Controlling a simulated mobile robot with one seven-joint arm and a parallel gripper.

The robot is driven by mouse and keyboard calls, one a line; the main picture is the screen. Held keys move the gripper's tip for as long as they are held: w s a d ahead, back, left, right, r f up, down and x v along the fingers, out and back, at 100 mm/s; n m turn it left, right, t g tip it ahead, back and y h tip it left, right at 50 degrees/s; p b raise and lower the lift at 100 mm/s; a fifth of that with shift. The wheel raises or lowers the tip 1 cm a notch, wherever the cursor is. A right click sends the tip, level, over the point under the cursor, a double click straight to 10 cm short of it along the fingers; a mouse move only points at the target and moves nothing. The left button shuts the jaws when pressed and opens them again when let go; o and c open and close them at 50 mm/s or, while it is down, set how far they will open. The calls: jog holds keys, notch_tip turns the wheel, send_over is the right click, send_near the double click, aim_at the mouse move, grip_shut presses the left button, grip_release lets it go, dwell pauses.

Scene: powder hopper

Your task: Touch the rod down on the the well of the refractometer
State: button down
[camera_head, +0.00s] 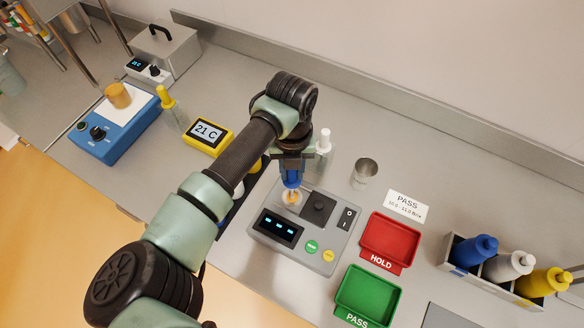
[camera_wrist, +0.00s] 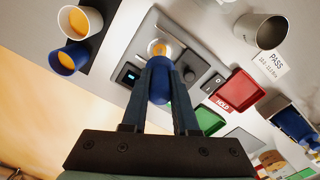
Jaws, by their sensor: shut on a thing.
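The refractometer (camera_head: 330,240) is a grey box with a dark display, a green and a yellow button, and a black square lid or knob. Its well (camera_head: 292,197) is a pale ring with orange in it; it also shows in the wrist view (camera_wrist: 160,47). My gripper (camera_head: 291,172) is shut on the blue handle of the rod (camera_wrist: 160,85), over the well. The rod points down toward the well. Its tip is hidden behind the handle and fingers, so I cannot tell whether it touches.
A red HOLD tray (camera_head: 390,240) and a green PASS tray (camera_head: 368,295) lie to the right. A metal cup (camera_head: 364,173) and a white-capped bottle (camera_head: 324,142) stand behind. A yellow thermometer (camera_head: 208,136) and a blue hotplate (camera_head: 117,128) are to the left.

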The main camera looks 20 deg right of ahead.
notch_tip(320, 180, up, 5)
jog(key=p, duration=0.4)
dwell(0.5)
